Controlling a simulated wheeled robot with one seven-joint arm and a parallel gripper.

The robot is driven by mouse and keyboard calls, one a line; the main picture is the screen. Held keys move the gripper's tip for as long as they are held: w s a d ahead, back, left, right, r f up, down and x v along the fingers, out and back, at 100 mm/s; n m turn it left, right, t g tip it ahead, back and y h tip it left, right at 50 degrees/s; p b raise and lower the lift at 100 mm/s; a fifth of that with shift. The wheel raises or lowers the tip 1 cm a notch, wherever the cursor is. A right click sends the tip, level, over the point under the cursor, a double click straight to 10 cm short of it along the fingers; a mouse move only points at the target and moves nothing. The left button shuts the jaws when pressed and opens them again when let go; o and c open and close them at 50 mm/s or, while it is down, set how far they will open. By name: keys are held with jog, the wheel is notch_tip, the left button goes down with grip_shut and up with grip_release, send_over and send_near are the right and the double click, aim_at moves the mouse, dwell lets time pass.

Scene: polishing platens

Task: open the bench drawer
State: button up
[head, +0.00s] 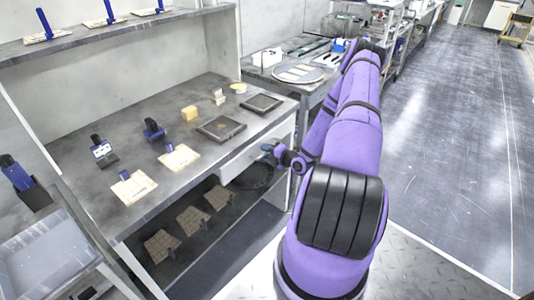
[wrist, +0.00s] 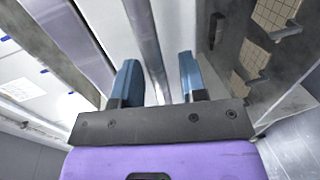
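The bench drawer (head: 240,161) has a pale front and sits under the right part of the grey bench top (head: 177,135). It looks closed, its front close under the bench edge. My gripper (head: 267,148) is at the drawer front, reached from the right by my purple arm. In the wrist view my gripper (wrist: 160,78) has its two blue fingers apart. A long grey bar handle (wrist: 146,40) runs between them, in front of the pale drawer front (wrist: 172,30). The fingers do not look closed on the bar. In the head view the handle is mostly hidden by my gripper.
Trays (head: 221,128), blocks and small tools lie on the bench top. A lower shelf (head: 205,250) holds several tan pads and a dark round item (head: 254,176) below the drawer. A side table (head: 300,74) stands beyond. The floor (head: 440,130) at right is clear.

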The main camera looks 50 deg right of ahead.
grip_shut()
jog(key=shift+s, duration=0.15)
jog(key=f+v, duration=0.3)
jog(key=v, duration=1.1)
jog(key=s+f+v, duration=0.1)
jog(key=f+v, duration=0.1)
jog(key=v, duration=1.2)
jog(key=shift+d+f, duration=0.25)
jog(key=shift+f, duration=0.1)
jog(key=shift+s, duration=0.15)
grip_release()
